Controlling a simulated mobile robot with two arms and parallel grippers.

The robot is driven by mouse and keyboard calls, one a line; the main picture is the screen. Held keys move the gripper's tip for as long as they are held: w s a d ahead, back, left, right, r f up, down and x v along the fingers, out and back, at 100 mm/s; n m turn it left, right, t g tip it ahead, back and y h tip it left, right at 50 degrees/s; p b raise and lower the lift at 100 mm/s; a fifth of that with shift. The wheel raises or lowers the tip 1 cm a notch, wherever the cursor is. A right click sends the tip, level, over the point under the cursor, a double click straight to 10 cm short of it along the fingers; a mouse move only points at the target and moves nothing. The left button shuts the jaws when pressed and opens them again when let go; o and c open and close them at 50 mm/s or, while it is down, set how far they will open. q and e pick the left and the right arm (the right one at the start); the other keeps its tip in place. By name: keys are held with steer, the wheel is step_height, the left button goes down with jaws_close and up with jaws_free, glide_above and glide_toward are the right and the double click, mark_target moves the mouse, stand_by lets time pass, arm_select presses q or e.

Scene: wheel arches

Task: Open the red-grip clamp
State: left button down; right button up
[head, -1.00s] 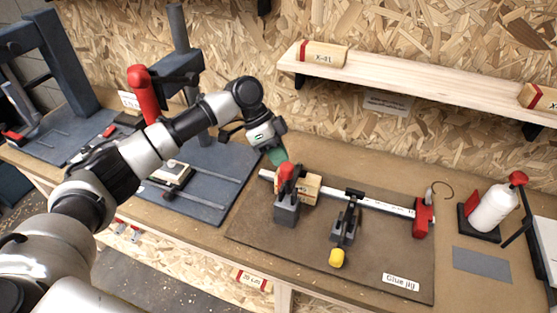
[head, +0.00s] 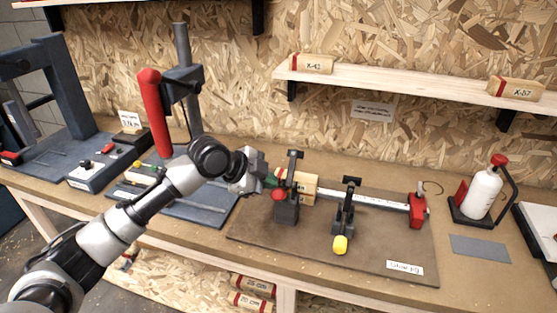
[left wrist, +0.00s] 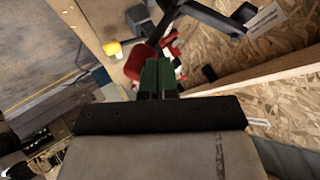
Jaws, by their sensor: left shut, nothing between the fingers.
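The red-grip clamp (head: 287,211) stands on the brown glue jig board (head: 330,250). Its dark arm points up, and its red grip (head: 279,194) sits low on the front side. A wooden block (head: 305,187) is just behind it. My left gripper (head: 271,180) has green fingers and is shut and empty, close to the left of the clamp. In the left wrist view the shut fingers (left wrist: 158,75) overlap the dark red grip (left wrist: 138,62); I cannot tell whether they touch. My right gripper is not in view.
A yellow-grip clamp (head: 341,222) stands to the right, arm up, grip low in front. A long bar clamp (head: 416,210) lies behind. A red-handled press (head: 152,110) stands left. A white bottle (head: 482,193) is far right, below a shelf (head: 400,84).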

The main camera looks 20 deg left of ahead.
arm_select(q)
steer(key=s+f+m+t+h+b, duration=0.2)
steer(key=f+t+b, duration=0.5)
steer(key=b, duration=0.5)
steer(key=shift+s+f+m, duration=0.5)
steer(key=shift+s+m, duration=0.1)
steer(key=shift+m, duration=0.1)
